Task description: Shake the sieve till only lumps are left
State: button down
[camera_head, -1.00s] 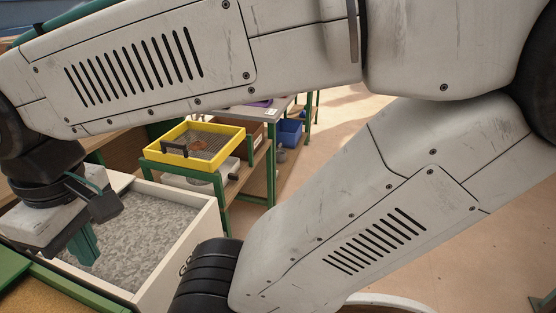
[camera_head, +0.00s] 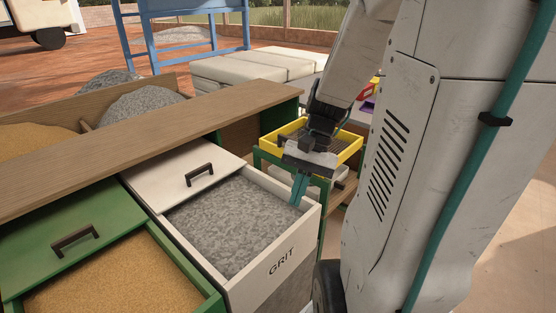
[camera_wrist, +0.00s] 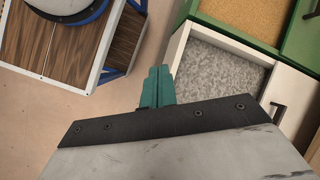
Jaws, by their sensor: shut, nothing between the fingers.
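The sieve (camera_head: 342,143) is a yellow square frame with a mesh bottom. It stands on a green-framed stand behind the grit bin, partly hidden by my arm. What lies in its mesh is too small and covered to tell. My gripper (camera_head: 299,190) has teal fingers, shut and empty, pointing down over the right edge of the grit bin, in front of the sieve. In the wrist view the shut fingers (camera_wrist: 157,88) hang beside the bin's wall. The sieve is not in the wrist view.
The white grit bin (camera_head: 232,220) has its lid slid back. A green bin (camera_head: 110,285) of sand-coloured grains stands left of it. A wooden shelf (camera_head: 150,147) runs behind them. In the wrist view, a wooden-topped table (camera_wrist: 52,50) stands at upper left, with bare floor between.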

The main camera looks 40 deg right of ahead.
jog(key=d+f+m+t+h, duration=0.1)
jog(key=d+f+m+t, duration=0.45)
jog(key=d+m, duration=0.35)
jog(key=d+f+m+t+h, duration=0.2)
jog(key=d+f+m+t, duration=0.2)
jog(key=d+f+m, duration=0.55)
jog(key=d+f+m+t+h, duration=0.1)
jog(key=d+f+m+t, duration=0.4)
jog(key=d, duration=0.8)
jog(key=w+r+m, duration=0.1)
jog(key=w+r, duration=0.1)
jog(key=w, duration=0.7)
jog(key=shift+w+a+r+h, duration=0.15)
jog(key=shift+w+r+h, duration=0.15)
jog(key=shift+w, duration=0.1)
jog(key=shift+t, duration=0.25)
